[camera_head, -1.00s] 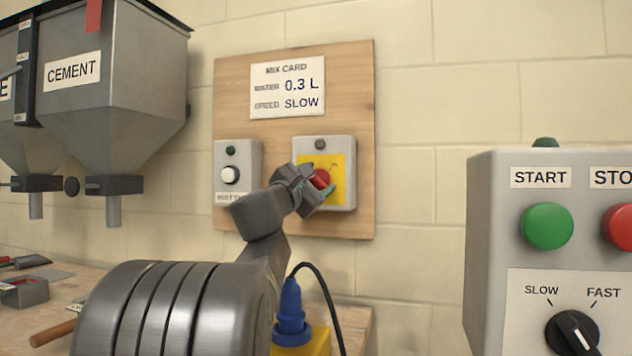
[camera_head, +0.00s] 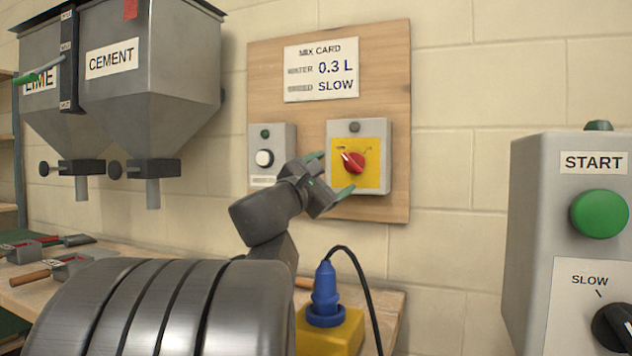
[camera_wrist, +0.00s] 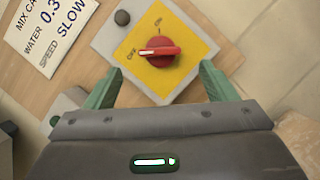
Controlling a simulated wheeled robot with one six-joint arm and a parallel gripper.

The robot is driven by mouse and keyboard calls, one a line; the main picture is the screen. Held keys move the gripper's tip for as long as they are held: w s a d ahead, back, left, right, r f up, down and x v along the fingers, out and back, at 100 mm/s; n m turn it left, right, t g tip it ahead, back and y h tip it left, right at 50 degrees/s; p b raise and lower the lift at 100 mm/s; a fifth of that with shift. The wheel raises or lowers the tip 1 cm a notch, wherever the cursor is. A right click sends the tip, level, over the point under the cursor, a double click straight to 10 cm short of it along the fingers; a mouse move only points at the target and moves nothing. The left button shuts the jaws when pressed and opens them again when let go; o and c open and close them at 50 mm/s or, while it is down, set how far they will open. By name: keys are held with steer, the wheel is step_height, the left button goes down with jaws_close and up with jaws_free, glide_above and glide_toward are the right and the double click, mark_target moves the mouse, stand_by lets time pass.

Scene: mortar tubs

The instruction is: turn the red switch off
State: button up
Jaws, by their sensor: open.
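The red switch (camera_head: 354,162) is a rotary knob on a yellow plate (camera_head: 374,183) of a grey box on the wooden board. In the wrist view the red switch (camera_wrist: 165,53) has its white mark at the left end, toward the OFF label (camera_wrist: 131,53); the ON label (camera_wrist: 158,20) is above. My gripper (camera_head: 329,174) is open and empty, in front of the box and to the lower left of the knob. In the wrist view the green fingertips (camera_wrist: 161,69) are apart below the knob, with nothing between them.
A box with a white button (camera_head: 264,158) sits left of the switch box, partly behind my gripper. A mix card (camera_head: 321,70) hangs above. A blue plug (camera_head: 325,290) with a black cable stands below. A grey control box (camera_head: 530,240) is at the right. Hoppers hang at the left.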

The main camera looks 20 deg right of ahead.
mark_target(350, 163)
steer(key=v, duration=0.5)
steer(key=shift+s+a+f+p, duration=0.1)
steer(key=shift+s+a+p, duration=0.05)
steer(key=shift+a+p, duration=0.15)
steer(key=b+x, duration=0.1)
steer(key=x, duration=1.3)
steer(key=shift+s, duration=0.1)
